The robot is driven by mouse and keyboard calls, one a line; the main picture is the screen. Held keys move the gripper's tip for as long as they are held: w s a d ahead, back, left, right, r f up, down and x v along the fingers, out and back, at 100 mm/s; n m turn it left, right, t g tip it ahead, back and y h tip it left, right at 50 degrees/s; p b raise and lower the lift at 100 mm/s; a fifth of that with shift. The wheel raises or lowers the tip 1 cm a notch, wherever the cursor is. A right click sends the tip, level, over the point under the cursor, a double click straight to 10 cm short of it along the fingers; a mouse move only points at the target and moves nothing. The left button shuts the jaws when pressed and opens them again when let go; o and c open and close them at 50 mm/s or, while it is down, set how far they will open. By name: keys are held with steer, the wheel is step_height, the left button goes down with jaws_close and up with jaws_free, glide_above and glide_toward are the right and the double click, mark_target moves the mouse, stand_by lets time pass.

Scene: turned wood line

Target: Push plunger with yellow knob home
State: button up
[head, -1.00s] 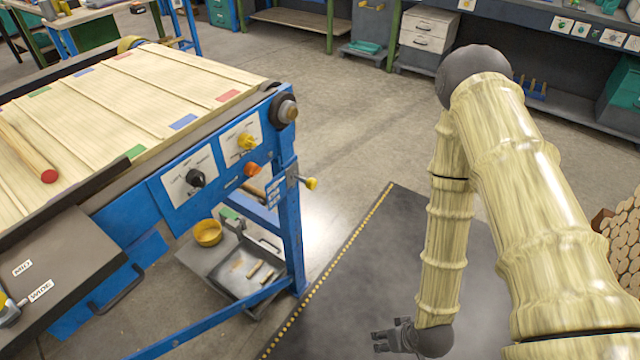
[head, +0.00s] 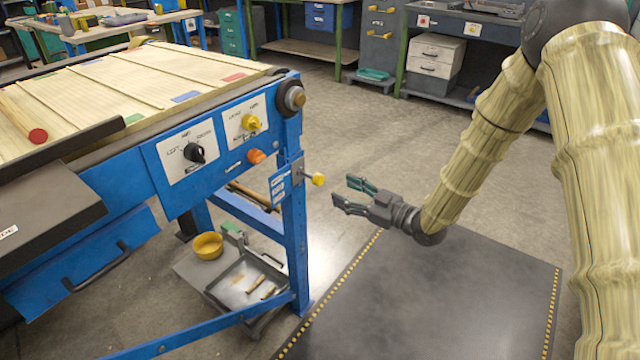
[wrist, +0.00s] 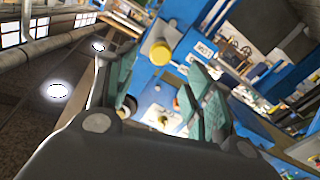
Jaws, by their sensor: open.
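The plunger's yellow knob (head: 318,179) sticks out to the right on a thin rod from a metal bracket on the blue machine leg (head: 294,230). My gripper (head: 348,190) is open and empty, just right of the knob with its fingers pointing left towards it. A gap shows between the fingertips and the knob in the head view. In the wrist view the yellow knob (wrist: 160,52) appears beyond and slightly above the space between my green-padded fingers (wrist: 165,95). The fingers do not appear to touch it.
The blue machine front carries a black dial (head: 194,152), a yellow dial (head: 251,122) and an orange button (head: 256,156). A yellow bowl (head: 207,246) and a tray (head: 246,284) are low beneath it. The dark floor mat (head: 440,300) is clear.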

mark_target(322, 181)
steer(key=x, duration=0.9)
steer(key=shift+f, duration=0.1)
